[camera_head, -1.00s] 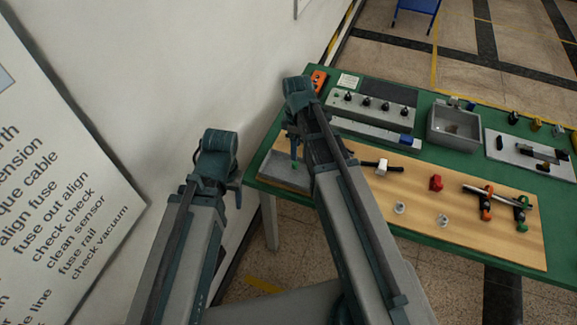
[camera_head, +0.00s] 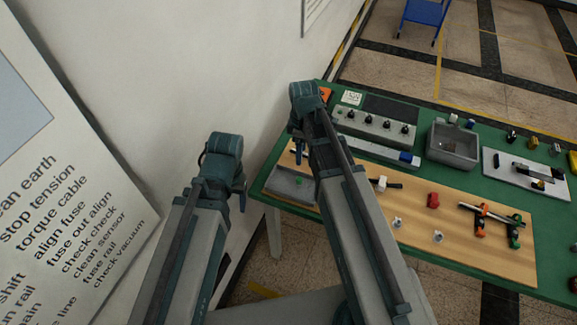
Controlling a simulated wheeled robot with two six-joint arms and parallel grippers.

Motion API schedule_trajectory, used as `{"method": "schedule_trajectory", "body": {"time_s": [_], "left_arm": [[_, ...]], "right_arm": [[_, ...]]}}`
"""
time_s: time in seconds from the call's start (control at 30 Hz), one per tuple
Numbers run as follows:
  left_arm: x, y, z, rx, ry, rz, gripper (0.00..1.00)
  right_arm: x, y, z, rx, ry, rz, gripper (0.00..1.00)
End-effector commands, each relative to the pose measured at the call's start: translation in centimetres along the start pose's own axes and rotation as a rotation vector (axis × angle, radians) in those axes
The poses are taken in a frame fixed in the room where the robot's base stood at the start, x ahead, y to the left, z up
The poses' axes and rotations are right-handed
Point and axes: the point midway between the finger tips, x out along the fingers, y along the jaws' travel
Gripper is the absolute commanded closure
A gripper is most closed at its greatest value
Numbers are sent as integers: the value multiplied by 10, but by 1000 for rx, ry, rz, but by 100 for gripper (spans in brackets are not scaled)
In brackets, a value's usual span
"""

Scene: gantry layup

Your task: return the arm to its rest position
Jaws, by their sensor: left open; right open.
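Both my arms reach up from the bottom of the head view. My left gripper (camera_head: 240,196) shows only as a small teal end beside the arm's bent wrist, in front of the white wall and left of the table. My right gripper (camera_head: 298,151) shows partly beside its arm, over the near left corner of the table by a grey tray (camera_head: 292,188). Both are open, with nothing seen in them; the arm links hide much of each.
Behind are a knobbed panel (camera_head: 350,119) and a grey bin (camera_head: 455,157). A lettered sign (camera_head: 95,190) stands left.

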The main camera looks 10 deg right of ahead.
Motion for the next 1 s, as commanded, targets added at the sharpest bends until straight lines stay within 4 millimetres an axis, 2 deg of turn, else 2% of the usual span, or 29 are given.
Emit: {"method": "schedule_trajectory", "body": {"time_s": [0.17,0.27,0.37,0.6,0.7,0.83,1.0], "left_arm": [[0,0,0,0,0,0,38],[1,0,0,0,0,0,38],[3,0,0,0,0,0,38],[10,1,-1,0,0,0,38],[13,1,-1,-1,0,0,38],[14,1,-1,-1,0,0,38],[15,1,-1,-1,0,0,38]], "right_arm": [[0,0,0,0,0,0,40],[1,-7,-2,19,-3,0,40],[3,-31,-10,102,-15,-1,40],[10,-115,-29,465,-64,21,40],[12,-142,-32,600,-78,38,40],[13,-164,-34,726,-89,56,40],[14,-175,-34,797,-94,67,40]]}}
